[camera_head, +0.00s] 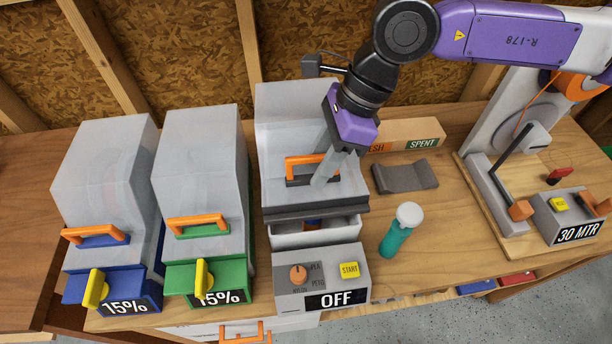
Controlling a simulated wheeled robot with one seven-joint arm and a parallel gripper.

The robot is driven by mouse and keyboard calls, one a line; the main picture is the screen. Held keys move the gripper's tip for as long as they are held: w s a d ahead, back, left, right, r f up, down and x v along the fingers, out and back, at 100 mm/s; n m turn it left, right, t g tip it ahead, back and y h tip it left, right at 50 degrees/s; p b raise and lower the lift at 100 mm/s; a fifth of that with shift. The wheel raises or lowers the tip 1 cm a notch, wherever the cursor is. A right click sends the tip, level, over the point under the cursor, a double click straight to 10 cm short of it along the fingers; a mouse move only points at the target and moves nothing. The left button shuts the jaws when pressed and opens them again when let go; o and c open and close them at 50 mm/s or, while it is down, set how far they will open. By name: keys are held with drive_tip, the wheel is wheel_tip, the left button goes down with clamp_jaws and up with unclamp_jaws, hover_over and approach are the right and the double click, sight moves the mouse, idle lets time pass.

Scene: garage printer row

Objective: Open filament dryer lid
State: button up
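The filament dryer is the grey unit in the middle, with a translucent lid (285,125) and a front panel (322,280) reading OFF. An orange handle (300,159) sits on the lid. The lid's dark front edge (315,211) stands a little above the white base (315,238). Through the gap, a bit of blue and orange shows inside. My gripper (326,172) points down at the right end of the handle, and its fingers overlap it in the picture. Whether the fingers are closed on the handle is hidden by the angle.
Two translucent boxes with a blue front (112,292) and a green front (207,282), each reading 15%, stand at left. A teal bottle (400,232) is right of the dryer. Behind it are a grey cradle (404,177) and a cardboard box (408,134). A 30 MTR machine (570,218) stands at right.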

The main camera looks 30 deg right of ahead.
drive_tip(key=shift+s+f, duration=0.1)
drive_tip(key=shift+f, duration=0.05)
idle(0.3)
drive_tip(key=shift+w+p+v, duration=0.2)
drive_tip(key=shift+p+v, duration=0.65)
drive_tip(key=shift+v, duration=1.4)
drive_tip(key=shift+w+p+v, duration=0.15)
drive_tip(key=shift+p+v, duration=0.7)
drive_tip(key=shift+v, duration=1.4)
drive_tip(key=shift+d, duration=0.15)
drive_tip(key=shift+f+b, duration=0.2)
drive_tip(key=shift+b, duration=0.35)
drive_tip(key=shift+r, duration=0.1)
